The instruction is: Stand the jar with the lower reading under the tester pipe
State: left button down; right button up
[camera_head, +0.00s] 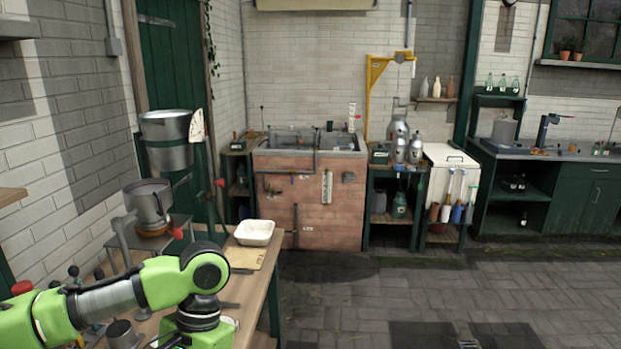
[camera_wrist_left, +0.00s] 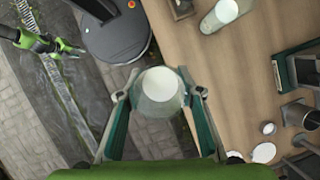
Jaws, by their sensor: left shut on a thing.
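My left gripper (camera_wrist_left: 161,95) is shut on a pale jar (camera_wrist_left: 159,88) with a round whitish top, seen from above in the left wrist view. A second similar jar (camera_wrist_left: 223,12) stands on the wooden table at the top of that view. No reading is legible on either jar, and I cannot make out the tester pipe. In the head view my left arm crosses the lower left and hides its gripper and the held jar. My right gripper (camera_wrist_left: 70,50) shows small at the upper left of the wrist view; its finger opening is unclear.
The wooden table (camera_wrist_left: 238,75) has a green box-like item (camera_wrist_left: 298,68) and small white discs at its right. In the head view a white tray (camera_head: 255,232) and a board (camera_head: 243,257) lie on the bench. Metal pails stand behind.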

pick_arm(q)
jog(key=s+n+h, duration=0.1)
jog(key=n, duration=0.1)
jog(key=s+n, duration=0.2)
jog(key=shift+s+d+f+h+b, duration=0.15)
jog(key=shift+h+b, duration=0.2)
jog(key=shift+h, duration=0.05)
dwell(0.4)
